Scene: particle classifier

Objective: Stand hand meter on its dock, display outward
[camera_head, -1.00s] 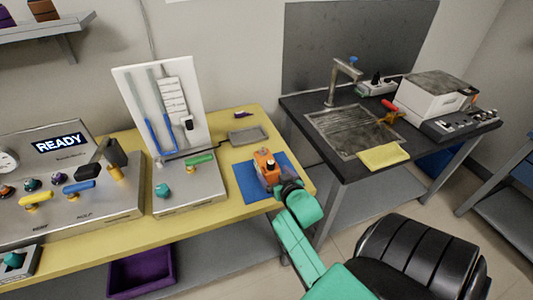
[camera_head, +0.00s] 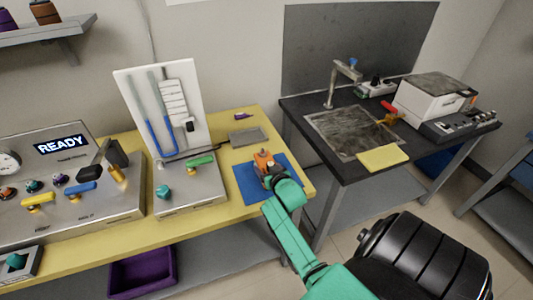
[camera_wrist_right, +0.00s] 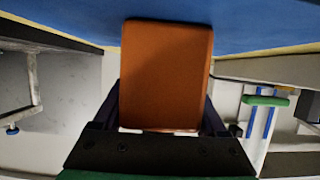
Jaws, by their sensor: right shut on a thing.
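The hand meter appears to be the orange block (camera_head: 263,158) over the blue mat (camera_head: 247,183) at the right end of the yellow table. My right gripper (camera_head: 269,174) is around it, and the green wrist hides part of it. In the right wrist view the orange block (camera_wrist_right: 166,75) fills the space between the dark fingers (camera_wrist_right: 163,115), with a plain orange face toward the camera. I cannot tell whether it touches the mat. Its display is not clearly seen. A flat grey tray-like piece (camera_head: 247,136) lies behind it; I cannot tell whether this is the dock. My left gripper is out of view.
A metal control box with a green lever (camera_head: 200,161) and a white gauge board (camera_head: 160,105) stand left of the mat. The READY panel (camera_head: 62,165) is farther left. A dark sink bench (camera_head: 345,170) with a yellow cloth (camera_head: 382,158) stands to the right.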

